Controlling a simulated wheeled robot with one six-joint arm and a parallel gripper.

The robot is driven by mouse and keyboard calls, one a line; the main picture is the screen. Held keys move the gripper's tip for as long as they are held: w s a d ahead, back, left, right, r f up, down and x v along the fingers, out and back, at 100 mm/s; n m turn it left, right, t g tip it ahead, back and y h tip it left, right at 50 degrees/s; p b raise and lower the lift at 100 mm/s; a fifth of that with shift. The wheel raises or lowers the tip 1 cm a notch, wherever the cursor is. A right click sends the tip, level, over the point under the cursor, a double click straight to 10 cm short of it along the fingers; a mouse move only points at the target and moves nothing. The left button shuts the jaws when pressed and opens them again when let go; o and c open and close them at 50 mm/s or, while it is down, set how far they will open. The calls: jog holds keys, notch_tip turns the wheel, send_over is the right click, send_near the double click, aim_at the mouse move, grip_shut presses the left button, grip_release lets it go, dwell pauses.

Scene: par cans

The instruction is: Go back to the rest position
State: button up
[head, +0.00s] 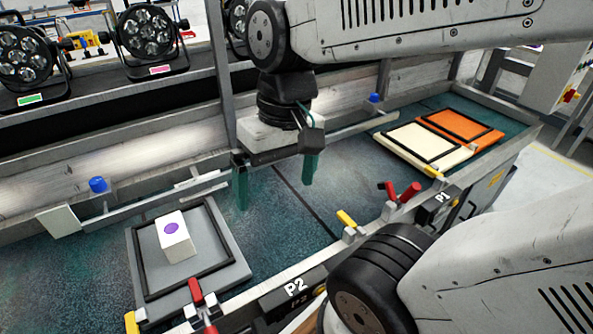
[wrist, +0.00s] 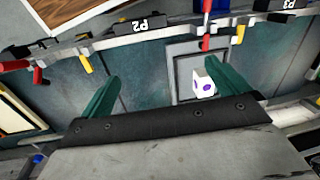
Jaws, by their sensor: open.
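My gripper (head: 275,187) hangs over the middle of the teal bench, with its two green fingers apart and nothing between them. In the wrist view my gripper (wrist: 170,85) also shows open, with the bench surface below. A white block with a purple dot (head: 175,240) stands on a grey framed plate (head: 226,235) at the P2 station, left of my gripper. The block also shows in the wrist view (wrist: 203,84), near the right finger but apart from it.
A cream tray (head: 397,134) and an orange tray (head: 478,122) lie at the right by P1. Red and yellow clamps (head: 409,192) line the front rail. Par cans (head: 148,35) stand on a black shelf behind. Blue knobs (head: 98,184) sit along the back rail. The bench middle is clear.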

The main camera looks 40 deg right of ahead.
jog(key=shift+s+d+r+n+t+h, duration=0.3)
jog(key=shift+s+d+r+h, duration=0.1)
jog(key=shift+s+d, duration=0.15)
jog(key=shift+s+d+r+n+t+h, duration=0.3)
jog(key=shift+s+d+h, duration=0.1)
jog(key=shift+d, duration=0.15)
dwell(0.5)
